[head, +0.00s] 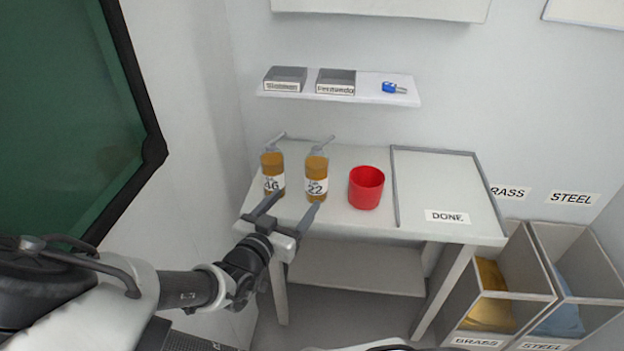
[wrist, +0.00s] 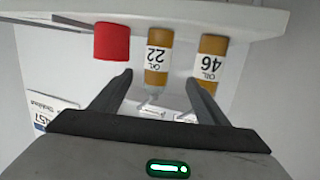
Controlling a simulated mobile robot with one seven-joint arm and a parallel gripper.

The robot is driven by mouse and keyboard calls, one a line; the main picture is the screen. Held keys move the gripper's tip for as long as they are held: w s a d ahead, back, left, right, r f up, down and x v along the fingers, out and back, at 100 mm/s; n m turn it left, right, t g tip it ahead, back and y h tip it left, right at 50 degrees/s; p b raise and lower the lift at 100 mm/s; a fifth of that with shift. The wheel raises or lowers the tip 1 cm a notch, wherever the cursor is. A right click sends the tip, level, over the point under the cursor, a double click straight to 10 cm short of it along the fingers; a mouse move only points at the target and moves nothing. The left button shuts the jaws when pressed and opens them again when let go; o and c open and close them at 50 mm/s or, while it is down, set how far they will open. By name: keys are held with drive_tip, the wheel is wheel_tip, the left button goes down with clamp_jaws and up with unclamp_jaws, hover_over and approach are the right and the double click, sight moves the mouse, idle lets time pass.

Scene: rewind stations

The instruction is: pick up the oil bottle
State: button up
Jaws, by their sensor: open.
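Two amber oil bottles with white labels and spouts stand upright on the white table. The bottle labelled 46 (head: 272,172) is at the left; the bottle labelled 22 (head: 316,178) is to its right. My gripper (head: 290,207) is open and empty at the table's front edge, in front of the two bottles. In the wrist view, which is upside down, bottle 22 (wrist: 158,60) shows between the open fingers (wrist: 160,85), nearer the left finger. Bottle 46 (wrist: 211,62) shows by the right finger. Neither bottle appears gripped.
A red cup (head: 366,188) stands right of bottle 22. A framed area marked DONE (head: 440,185) fills the table's right side and is empty. A shelf (head: 340,97) above holds two grey trays and a blue item. BRASS and STEEL bins (head: 535,262) stand at lower right.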

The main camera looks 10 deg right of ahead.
sight(310, 174)
drive_tip(key=shift+t+h, duration=0.5)
drive_tip(key=shift+t, duration=0.2)
drive_tip(key=x, duration=0.4)
drive_tip(key=r+b+x, duration=0.1)
drive_tip(key=x, duration=0.3)
drive_tip(key=b+x, duration=0.1)
drive_tip(key=x, duration=0.2)
drive_tip(key=shift+w+d+r, duration=0.2)
drive_tip(key=shift+w+d, duration=0.05)
drive_tip(key=shift+w, duration=0.1)
drive_tip(key=b+x, duration=0.1)
drive_tip(key=x, duration=0.4)
drive_tip(key=shift+d, duration=0.2)
drive_tip(key=shift+r, duration=0.1)
drive_tip(key=c, duration=1.4)
